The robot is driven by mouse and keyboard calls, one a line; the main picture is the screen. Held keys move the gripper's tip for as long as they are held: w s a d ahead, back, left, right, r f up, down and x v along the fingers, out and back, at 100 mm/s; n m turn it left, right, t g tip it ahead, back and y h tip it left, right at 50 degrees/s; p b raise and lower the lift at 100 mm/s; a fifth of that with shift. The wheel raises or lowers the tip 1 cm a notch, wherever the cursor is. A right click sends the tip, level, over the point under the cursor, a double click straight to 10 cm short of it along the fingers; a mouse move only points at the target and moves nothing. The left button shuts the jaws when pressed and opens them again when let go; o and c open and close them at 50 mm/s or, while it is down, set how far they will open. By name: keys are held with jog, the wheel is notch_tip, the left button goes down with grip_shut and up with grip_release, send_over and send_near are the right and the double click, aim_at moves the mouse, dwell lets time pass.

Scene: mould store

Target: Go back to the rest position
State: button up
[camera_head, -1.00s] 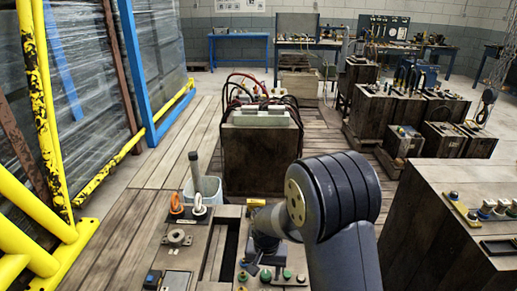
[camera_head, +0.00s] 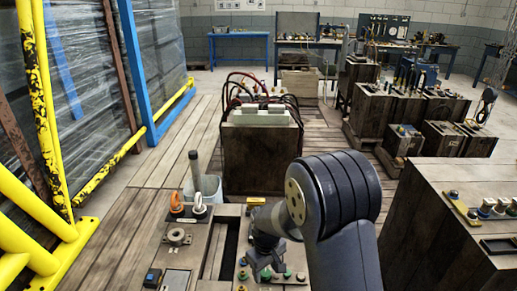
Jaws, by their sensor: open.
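My gripper (camera_head: 262,271) hangs at the end of my arm, low in the middle of the picture. It is above the near wooden mould block (camera_head: 205,240), close to a row of small coloured knobs (camera_head: 288,275) on it. Its fingers are small and dark, and they appear apart with nothing between them. My arm's bent elbow hides part of the block and the floor behind it.
Two ring-topped pieces, orange (camera_head: 176,203) and white (camera_head: 199,204), stand on the block beside a bucket (camera_head: 209,187) holding a handle. A large mould with hoses (camera_head: 262,155) stands ahead. A dark block (camera_head: 450,230) is at right, a yellow frame (camera_head: 50,230) at left.

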jog(key=n, duration=0.5)
jog(key=shift+n, duration=0.3)
jog(key=n, duration=0.5)
dwell(0.4)
